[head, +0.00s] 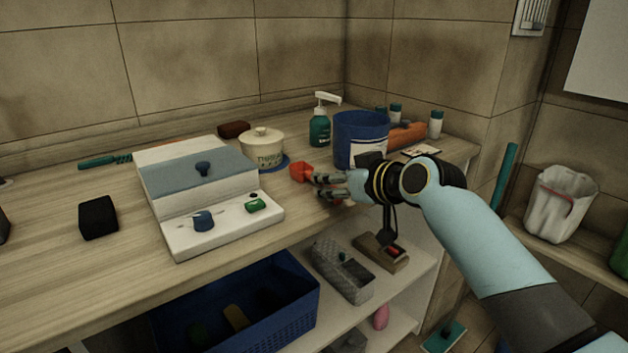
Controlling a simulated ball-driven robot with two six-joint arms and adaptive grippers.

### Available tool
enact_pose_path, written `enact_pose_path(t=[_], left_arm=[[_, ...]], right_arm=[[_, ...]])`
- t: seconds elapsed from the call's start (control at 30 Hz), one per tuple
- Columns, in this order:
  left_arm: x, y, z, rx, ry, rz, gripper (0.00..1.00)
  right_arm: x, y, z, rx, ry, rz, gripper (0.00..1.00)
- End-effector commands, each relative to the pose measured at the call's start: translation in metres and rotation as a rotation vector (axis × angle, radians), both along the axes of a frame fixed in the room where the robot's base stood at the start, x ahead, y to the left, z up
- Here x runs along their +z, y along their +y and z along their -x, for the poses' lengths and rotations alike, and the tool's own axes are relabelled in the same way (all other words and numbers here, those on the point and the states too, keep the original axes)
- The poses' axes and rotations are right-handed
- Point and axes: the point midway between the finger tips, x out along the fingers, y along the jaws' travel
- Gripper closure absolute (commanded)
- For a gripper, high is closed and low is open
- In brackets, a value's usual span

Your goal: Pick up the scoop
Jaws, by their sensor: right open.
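A small red scoop (301,172) lies on the wooden counter near its front edge. Its red end shows just left of my right gripper's fingertips; the rest of it is partly hidden by the fingers. My right gripper (322,187) reaches in from the right, low over the counter edge. Its fingers are apart and are at or very close to the scoop; I cannot tell whether they touch it. My left gripper is not in view.
A blue tub (360,139) stands right behind my right gripper. A lidded cream pot (262,147), a green pump bottle (320,125) and a white-and-blue device (190,185) stand nearby. A blue basket (250,305) sits below the counter.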

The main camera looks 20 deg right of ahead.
Motion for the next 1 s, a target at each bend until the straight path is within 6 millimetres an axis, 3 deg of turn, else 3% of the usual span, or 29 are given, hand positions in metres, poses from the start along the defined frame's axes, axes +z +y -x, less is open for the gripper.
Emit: enact_pose_path(t=[0.23,0.53,0.87,1.0], left_arm=[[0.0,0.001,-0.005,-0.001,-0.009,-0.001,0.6],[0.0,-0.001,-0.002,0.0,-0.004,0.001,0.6],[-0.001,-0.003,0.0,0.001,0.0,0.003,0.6],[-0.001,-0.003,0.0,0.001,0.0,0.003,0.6]], right_arm=[[-0.012,0.011,-0.034,0.0,0.001,-0.002,0.58],[-0.014,0.013,-0.039,0.0,0.0,0.0,0.58],[-0.014,0.013,-0.039,0.0,0.0,0.0,1.0],[-0.014,0.013,-0.039,0.0,0.0,0.0,1.0]])
